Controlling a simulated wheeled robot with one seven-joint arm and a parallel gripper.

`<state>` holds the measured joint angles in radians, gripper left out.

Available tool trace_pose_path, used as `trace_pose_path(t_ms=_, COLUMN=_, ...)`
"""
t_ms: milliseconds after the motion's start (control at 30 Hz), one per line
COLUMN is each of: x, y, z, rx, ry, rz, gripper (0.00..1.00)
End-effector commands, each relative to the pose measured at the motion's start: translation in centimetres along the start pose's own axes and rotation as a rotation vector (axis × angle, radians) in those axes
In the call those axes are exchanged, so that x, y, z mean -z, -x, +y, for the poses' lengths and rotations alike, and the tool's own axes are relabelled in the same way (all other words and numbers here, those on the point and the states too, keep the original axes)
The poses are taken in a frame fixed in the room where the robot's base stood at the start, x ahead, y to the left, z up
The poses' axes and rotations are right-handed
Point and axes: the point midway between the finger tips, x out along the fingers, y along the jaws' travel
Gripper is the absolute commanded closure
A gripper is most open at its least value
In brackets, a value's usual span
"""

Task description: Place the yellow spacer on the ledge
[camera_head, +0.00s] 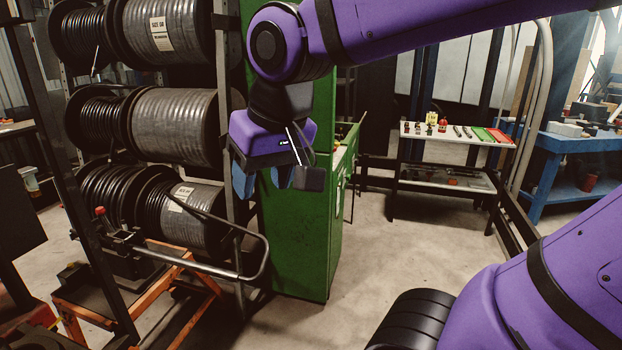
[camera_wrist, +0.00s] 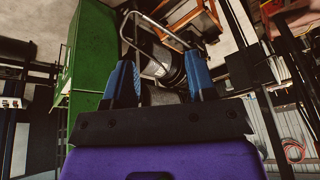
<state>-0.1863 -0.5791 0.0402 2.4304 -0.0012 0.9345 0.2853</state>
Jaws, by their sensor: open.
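My gripper (camera_head: 262,183) hangs in front of the hose reels and the green cabinet (camera_head: 305,235), blue fingers pointing down. In the wrist view my gripper (camera_wrist: 160,78) shows its two blue fingers spread apart with nothing between them. I cannot make out the yellow spacer for certain. A small yellowish item (camera_head: 431,118) stands among small parts on the table at the back right, too small to identify.
A rack of large hose reels (camera_head: 172,115) fills the left. An orange-framed cart (camera_head: 165,265) with a metal handle stands in front of it. The table (camera_head: 455,140) at the back carries small parts and coloured trays. A blue workbench (camera_head: 575,165) stands far right. The middle floor is clear.

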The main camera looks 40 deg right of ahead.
Motion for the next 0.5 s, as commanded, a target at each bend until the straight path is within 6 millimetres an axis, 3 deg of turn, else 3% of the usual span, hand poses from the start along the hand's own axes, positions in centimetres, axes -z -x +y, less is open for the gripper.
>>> trace_pose_path(t_ms=33, x=-0.8, y=0.4, z=1.6, rx=-0.009, ry=0.002, rz=0.029, gripper=0.49)
trace_pose_path(t_ms=200, x=-3.0, y=1.1, z=4.9, rx=-0.035, ry=0.047, rz=0.089, gripper=0.49)
trace_pose_path(t_ms=500, x=-4.0, y=1.2, z=6.0, rx=-0.049, ry=0.072, rz=0.112, gripper=0.49)
